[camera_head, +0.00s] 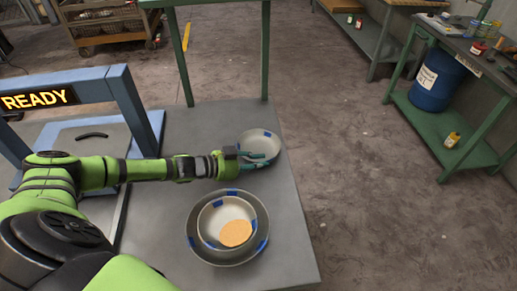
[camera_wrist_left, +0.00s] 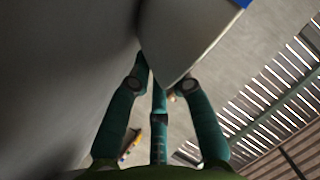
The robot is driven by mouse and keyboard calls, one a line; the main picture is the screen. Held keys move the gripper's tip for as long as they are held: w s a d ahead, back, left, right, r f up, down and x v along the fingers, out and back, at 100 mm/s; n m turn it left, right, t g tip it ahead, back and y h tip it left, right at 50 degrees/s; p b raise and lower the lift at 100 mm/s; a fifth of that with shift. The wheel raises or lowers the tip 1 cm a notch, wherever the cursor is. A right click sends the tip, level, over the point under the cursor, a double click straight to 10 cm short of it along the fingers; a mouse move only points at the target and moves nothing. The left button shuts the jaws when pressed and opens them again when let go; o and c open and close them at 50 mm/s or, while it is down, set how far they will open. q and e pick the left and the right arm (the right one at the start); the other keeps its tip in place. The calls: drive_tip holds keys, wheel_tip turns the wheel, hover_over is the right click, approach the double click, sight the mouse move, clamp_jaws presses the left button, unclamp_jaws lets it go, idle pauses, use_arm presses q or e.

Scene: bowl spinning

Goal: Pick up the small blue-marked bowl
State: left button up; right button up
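A small pale bowl with blue marks (camera_head: 262,138) sits on the grey table near its far right edge. My left gripper (camera_head: 256,164) reaches it from the left. Its fingers are spread, one over the bowl's inside and one at its near outer side. The left wrist view shows the pale bowl wall (camera_wrist_left: 185,32) with a blue patch, close to the teal fingers (camera_wrist_left: 163,78); contact is unclear. Another small blue-marked bowl (camera_head: 216,210), holding a round tan item (camera_head: 236,233), is nested in a larger blue-marked bowl (camera_head: 197,243). My right gripper is not seen.
A blue frame with a READY sign (camera_head: 38,99) stands on the table (camera_head: 190,122) at left. A green post frame (camera_head: 265,60) rises at the far edge. Floor lies clear to the right, before a green shelf with a blue drum (camera_head: 436,82).

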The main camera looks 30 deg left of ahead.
use_arm(q)
clamp_jaws()
idle(0.3)
